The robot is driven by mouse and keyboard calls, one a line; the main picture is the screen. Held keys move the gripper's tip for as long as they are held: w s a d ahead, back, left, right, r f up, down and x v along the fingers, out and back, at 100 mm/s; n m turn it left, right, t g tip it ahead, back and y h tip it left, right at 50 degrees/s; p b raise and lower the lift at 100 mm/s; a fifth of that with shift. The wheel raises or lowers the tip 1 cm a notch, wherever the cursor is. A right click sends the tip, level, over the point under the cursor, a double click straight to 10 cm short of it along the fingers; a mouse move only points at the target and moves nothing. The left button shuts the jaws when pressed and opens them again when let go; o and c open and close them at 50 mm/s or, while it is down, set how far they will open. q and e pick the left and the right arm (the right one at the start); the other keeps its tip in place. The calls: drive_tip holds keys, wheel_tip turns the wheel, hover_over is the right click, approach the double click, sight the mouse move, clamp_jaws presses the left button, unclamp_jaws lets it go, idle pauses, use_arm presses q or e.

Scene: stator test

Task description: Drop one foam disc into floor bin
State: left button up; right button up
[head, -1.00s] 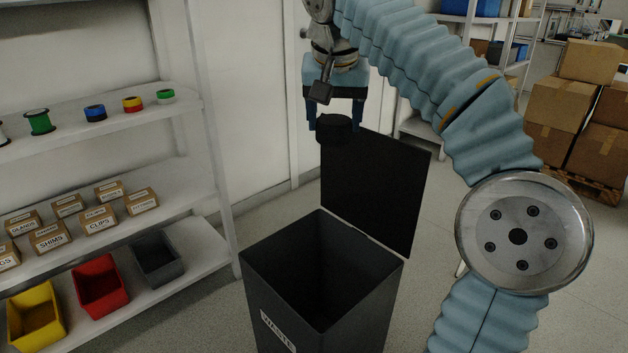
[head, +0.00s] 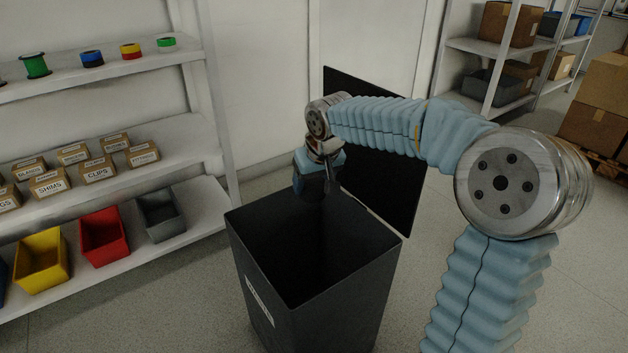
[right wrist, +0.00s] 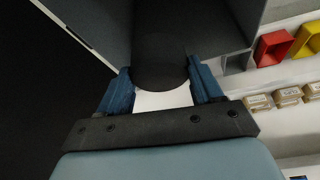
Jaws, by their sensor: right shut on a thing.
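The floor bin (head: 362,295) is a dark, tall square bin with its black lid (head: 385,190) standing open at the back and a white label on its front. My right gripper (head: 312,192) is at the bin's mouth, by the far left part of the opening. In the right wrist view its blue fingers (right wrist: 162,88) are shut on a dark round foam disc (right wrist: 160,62), with the dark bin interior beyond it. In the head view the disc cannot be made out against the dark bin. My left gripper is not in view.
A white shelf unit (head: 185,215) stands left of the bin, with tape rolls, small labelled boxes, and yellow, red (head: 103,237) and grey trays. Cardboard boxes (head: 598,128) are at the far right. The floor right of the bin is clear.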

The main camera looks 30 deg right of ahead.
wheel_tip(320, 180, down, 5)
drive_tip(key=b, duration=0.3)
drive_tip(key=shift+f+b, duration=0.1)
drive_tip(key=shift+b, duration=0.2)
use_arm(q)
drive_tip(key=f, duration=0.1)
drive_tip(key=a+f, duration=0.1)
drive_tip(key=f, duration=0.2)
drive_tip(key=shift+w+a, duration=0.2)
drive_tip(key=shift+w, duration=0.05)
use_arm(e)
drive_tip(key=o, duration=1.1)
wheel_tip(320, 180, up, 13)
drive_tip(key=p, duration=0.2)
hover_over(313, 198)
drive_tip(key=s, duration=0.3)
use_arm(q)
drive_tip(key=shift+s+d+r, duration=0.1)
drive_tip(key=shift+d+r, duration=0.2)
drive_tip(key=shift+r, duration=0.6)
use_arm(e)
drive_tip(key=shift+d, duration=0.3)
